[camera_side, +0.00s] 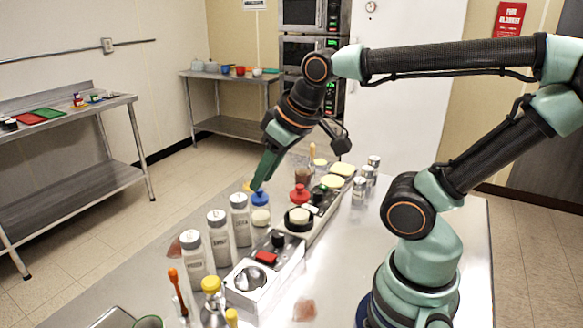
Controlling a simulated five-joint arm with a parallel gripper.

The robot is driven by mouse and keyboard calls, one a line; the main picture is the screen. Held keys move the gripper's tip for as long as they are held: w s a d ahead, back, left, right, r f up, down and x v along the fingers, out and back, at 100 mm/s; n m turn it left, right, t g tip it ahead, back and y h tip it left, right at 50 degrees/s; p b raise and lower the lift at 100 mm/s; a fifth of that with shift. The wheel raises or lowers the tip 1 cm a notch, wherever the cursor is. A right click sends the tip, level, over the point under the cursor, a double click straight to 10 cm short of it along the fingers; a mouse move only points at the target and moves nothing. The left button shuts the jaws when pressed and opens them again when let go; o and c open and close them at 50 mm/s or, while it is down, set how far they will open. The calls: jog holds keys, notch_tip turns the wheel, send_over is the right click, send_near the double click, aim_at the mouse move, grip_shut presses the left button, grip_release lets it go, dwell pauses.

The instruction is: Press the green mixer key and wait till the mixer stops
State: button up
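A silver box (289,277) with a round metal bowl (250,279), a red key (266,257) and a black knob (278,239) stands at the front of the table; it may be the mixer. A small green spot (320,188) shows farther back among dark parts; I cannot tell if it is the green mixer key. My gripper (258,184) points down with its green finger tips just above or behind a blue-capped jar (260,200). Whether the fingers are open or touch the jar is unclear. I cannot tell if the mixer is turning.
White shaker bottles (218,240) stand in a row left of the box. A red-topped bottle (299,194), yellow sponges (332,181) and small cans (359,190) stand farther back. Yellow-topped bottles (211,284) are at the front. The table's right side (340,255) is mostly clear.

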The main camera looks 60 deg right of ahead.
grip_shut()
dwell(1.4)
